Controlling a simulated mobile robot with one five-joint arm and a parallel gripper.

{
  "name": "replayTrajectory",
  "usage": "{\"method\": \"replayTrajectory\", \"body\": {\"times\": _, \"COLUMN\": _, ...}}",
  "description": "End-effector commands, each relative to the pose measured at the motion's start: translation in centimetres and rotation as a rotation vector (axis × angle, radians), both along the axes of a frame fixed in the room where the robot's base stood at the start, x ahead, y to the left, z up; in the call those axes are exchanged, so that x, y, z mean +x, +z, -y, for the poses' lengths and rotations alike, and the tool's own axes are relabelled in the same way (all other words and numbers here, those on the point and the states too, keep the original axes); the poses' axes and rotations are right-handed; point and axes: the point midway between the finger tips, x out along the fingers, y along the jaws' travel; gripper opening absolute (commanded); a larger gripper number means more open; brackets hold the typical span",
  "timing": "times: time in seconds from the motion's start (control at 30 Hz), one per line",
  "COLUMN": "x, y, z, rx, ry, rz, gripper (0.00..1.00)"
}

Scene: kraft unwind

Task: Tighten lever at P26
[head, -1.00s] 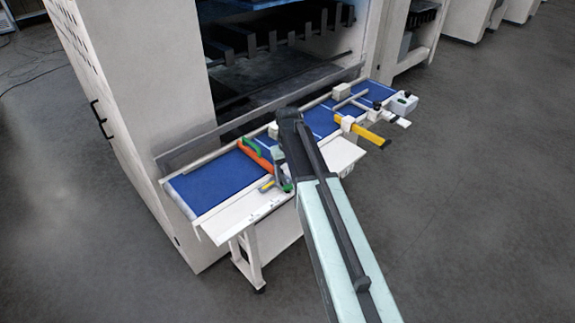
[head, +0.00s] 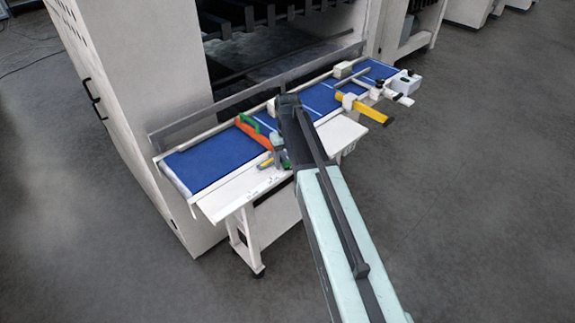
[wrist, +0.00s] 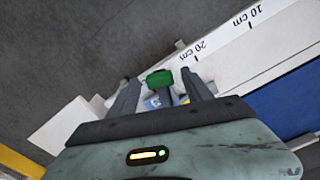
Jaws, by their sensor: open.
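In the wrist view a small green lever end (wrist: 160,80) shows between the two dark fingers of my gripper (wrist: 157,88), past the 20 cm mark on the white scaled rail (wrist: 222,40). Blue and yellow parts lie just behind it, partly hidden by the wrist. No P26 label can be read. My gripper is open, one finger on each side of the green end; contact cannot be told. In the head view my arm hides most of the gripper, and a small green part (head: 286,163) shows beside a yellow and blue piece (head: 266,163) near the rail.
A yellow bar (head: 372,110) and a white box (head: 406,82) stand farther right. The machine wall rises behind. Grey floor in front is clear.

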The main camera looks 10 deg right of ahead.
Motion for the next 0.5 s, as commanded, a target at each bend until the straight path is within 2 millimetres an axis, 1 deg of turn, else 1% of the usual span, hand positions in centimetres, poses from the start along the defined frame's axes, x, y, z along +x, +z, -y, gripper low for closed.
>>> {"method": "replayTrajectory", "body": {"times": 0.1, "x": 0.0, "y": 0.16, "z": 0.01, "rx": 0.0, "ry": 0.0, "rz": 0.0, "gripper": 0.58}}
{"method": "replayTrajectory", "body": {"times": 0.13, "x": 0.0, "y": 0.17, "z": 0.01, "rx": 0.0, "ry": 0.0, "rz": 0.0, "gripper": 0.53}}
{"method": "replayTrajectory", "body": {"times": 0.17, "x": 0.0, "y": 0.17, "z": 0.01, "rx": 0.0, "ry": 0.0, "rz": 0.0, "gripper": 0.44}}
{"method": "replayTrajectory", "body": {"times": 0.2, "x": 0.0, "y": 0.17, "z": 0.01, "rx": 0.0, "ry": 0.0, "rz": 0.0, "gripper": 0.33}}
{"method": "replayTrajectory", "body": {"times": 0.27, "x": 0.0, "y": 0.17, "z": 0.01, "rx": 0.0, "ry": 0.0, "rz": 0.0, "gripper": 0.16}}
{"method": "replayTrajectory", "body": {"times": 0.3, "x": -0.01, "y": 0.17, "z": 0.02, "rx": 0.0, "ry": 0.0, "rz": 0.0, "gripper": 0.05}}
{"method": "replayTrajectory", "body": {"times": 0.33, "x": -0.01, "y": 0.17, "z": 0.02, "rx": 0.0, "ry": 0.0, "rz": 0.0, "gripper": 0.0}}
{"method": "replayTrajectory", "body": {"times": 0.5, "x": 0.0, "y": 0.17, "z": 0.03, "rx": 0.0, "ry": 0.0, "rz": 0.0, "gripper": 0.0}}
